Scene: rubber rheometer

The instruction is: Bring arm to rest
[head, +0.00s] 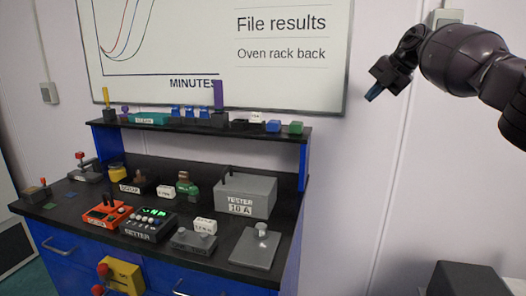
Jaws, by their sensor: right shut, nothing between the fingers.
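My right arm comes in from the right edge of the head view, raised high in front of the pale wall. Its dark gripper (374,93) points down and to the left, with a blue tip showing at its end. The gripper is shut and empty. It is well apart from the bench and to the right of the whiteboard (220,85). My left gripper is not in view.
A dark box (468,280) is at the lower right.

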